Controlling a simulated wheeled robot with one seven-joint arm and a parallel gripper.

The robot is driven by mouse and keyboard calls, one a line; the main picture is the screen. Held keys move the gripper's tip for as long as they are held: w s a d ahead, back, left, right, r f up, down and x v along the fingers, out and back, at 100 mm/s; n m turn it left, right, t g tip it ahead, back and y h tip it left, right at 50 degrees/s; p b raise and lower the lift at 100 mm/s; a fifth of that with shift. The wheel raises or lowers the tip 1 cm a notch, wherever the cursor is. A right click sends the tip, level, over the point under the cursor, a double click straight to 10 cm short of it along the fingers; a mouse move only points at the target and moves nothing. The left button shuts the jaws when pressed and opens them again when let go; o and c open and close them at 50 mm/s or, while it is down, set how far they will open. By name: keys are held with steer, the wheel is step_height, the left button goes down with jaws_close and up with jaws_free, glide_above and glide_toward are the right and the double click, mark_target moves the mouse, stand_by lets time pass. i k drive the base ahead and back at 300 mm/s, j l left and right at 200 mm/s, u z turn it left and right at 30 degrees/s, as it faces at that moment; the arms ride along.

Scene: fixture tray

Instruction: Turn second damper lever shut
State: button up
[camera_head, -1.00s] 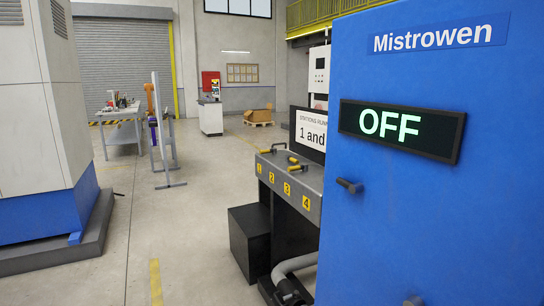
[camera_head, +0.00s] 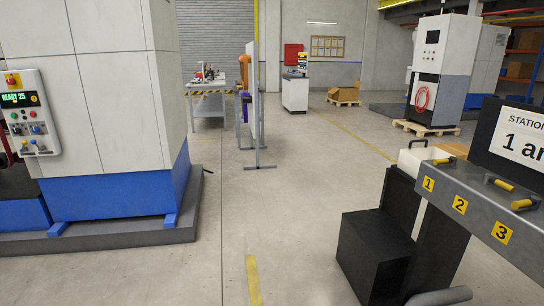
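The fixture tray (camera_head: 470,191) is a grey metal bench top at the right edge, with yellow number plates 1 (camera_head: 428,184), 2 (camera_head: 460,204) and 3 (camera_head: 502,232) on its front. Levers with dark mounts and yellow grips stand on its top. One yellow-gripped lever (camera_head: 440,161) is near plate 1. Another lever (camera_head: 500,184) is to its right, and a third (camera_head: 524,204) is nearer the right edge. Which of these is the second damper lever, and how far it is turned, I cannot tell for sure. My gripper is not in view.
A black box (camera_head: 376,255) stands on the floor beside the bench, with a grey pipe (camera_head: 440,297) below. A sign (camera_head: 524,135) rises behind the levers. A white and blue machine (camera_head: 110,110) fills the left. The floor (camera_head: 290,220) between is clear.

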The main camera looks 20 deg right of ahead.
mark_target(488, 179)
steer(key=i+j+z, duration=0.1)
steer(key=i+z, duration=0.3)
steer(key=i, duration=0.15)
steer(key=i+j+z, duration=0.4)
steer(key=i, duration=0.15)
steer(key=i+j+z, duration=0.35)
steer(key=i+l, duration=0.05)
steer(key=i, duration=0.1)
